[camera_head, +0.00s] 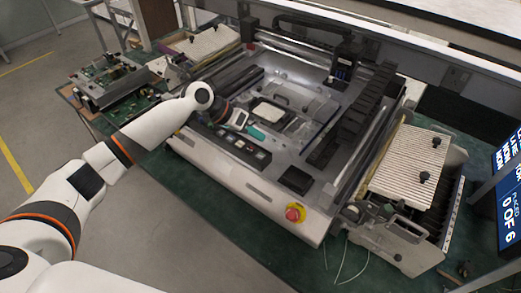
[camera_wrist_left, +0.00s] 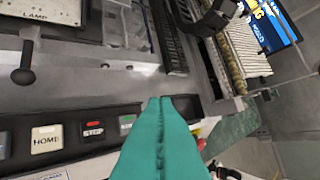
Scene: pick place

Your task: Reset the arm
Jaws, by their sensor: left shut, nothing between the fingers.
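My left arm reaches in from the left in the head view, and its gripper (camera_head: 247,128) hangs over the front part of the machine (camera_head: 235,164). The teal fingers also show in the left wrist view (camera_wrist_left: 160,102), pressed together with nothing between them. Their tips point over the machine's front, beside a button panel (camera_wrist_left: 75,136) with HOME and STOP buttons. I cannot tell how high the fingers are above the machine. My right gripper does not show in either view.
A red emergency button (camera_head: 294,213) sits on the machine's front right corner. A ribbed feeder unit (camera_head: 405,165) stands at the right, near a screen (camera_head: 510,190) reading "0 OF 6". Circuit boards (camera_head: 108,78) lie at the left. Open floor (camera_head: 150,215) shows in front.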

